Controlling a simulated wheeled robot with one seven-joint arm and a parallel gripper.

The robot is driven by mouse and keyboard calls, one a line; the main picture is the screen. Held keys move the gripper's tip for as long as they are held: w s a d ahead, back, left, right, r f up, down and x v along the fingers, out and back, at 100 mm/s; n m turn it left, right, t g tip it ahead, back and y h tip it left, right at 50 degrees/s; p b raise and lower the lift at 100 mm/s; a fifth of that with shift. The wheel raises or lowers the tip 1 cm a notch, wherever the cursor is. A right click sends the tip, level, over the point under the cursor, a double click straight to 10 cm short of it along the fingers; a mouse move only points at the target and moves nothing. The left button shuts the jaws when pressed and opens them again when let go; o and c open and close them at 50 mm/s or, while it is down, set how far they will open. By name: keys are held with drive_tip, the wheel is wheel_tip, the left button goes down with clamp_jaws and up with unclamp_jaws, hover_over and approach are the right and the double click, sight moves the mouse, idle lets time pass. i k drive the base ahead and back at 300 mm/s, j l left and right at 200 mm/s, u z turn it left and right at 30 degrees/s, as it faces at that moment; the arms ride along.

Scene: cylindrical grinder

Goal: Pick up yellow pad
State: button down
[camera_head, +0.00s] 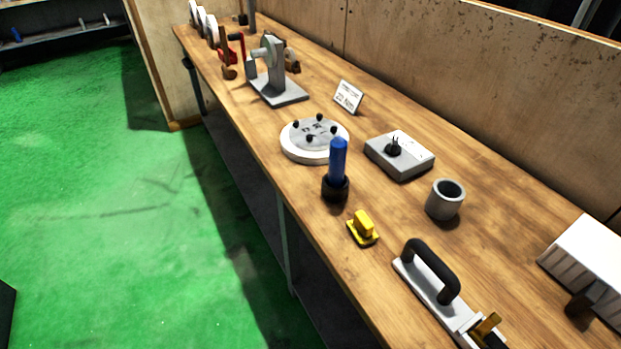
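The yellow pad (363,228) sits on the wooden workbench (400,207), close to its front edge. It is a small yellow block with a raised upper part on a wider, darker-rimmed base. It stands apart from the things around it. My gripper is not in view.
A blue-handled tool in a dark holder (337,172) stands just behind the pad. A grey cup (445,200) is to its right, and a black-handled grey tool (432,278) lies in front right. A round white plate (315,140) and grey box (400,156) stand farther back. Green floor (110,200) is open.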

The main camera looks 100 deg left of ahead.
sight(361, 228)
drive_tip(key=u, duration=1.85)
